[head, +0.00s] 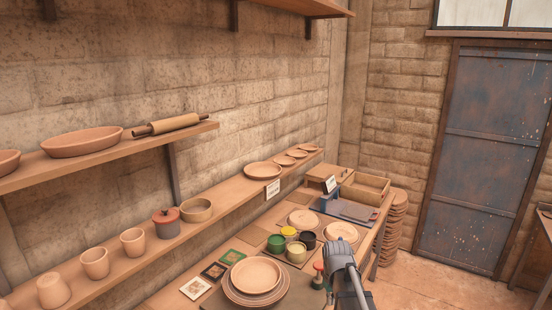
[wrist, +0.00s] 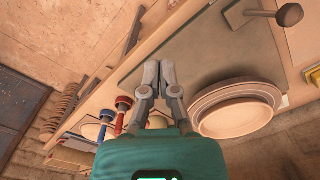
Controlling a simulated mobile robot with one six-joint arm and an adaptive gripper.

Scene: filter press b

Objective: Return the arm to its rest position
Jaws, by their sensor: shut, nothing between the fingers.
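My gripper (wrist: 159,65) shows in the wrist view, with its two grey fingers together and nothing between them. The fingers appear over the grey-green mat (wrist: 205,45) on the workbench, to the left of a stack of clay plates (wrist: 237,108). Their height above the mat is hard to judge. In the head view a grey part of my arm (head: 341,258) rises at the bottom, right of the plate stack (head: 256,276). The fingers cannot be made out there.
A red-topped tool (head: 319,271) stands close to my arm. Paint pots (head: 289,232) and clay plates (head: 341,231) lie farther back on the bench. A long shelf (head: 225,213) with pottery runs along the left wall. Open floor (head: 420,283) lies right of the bench, before a blue door (head: 485,150).

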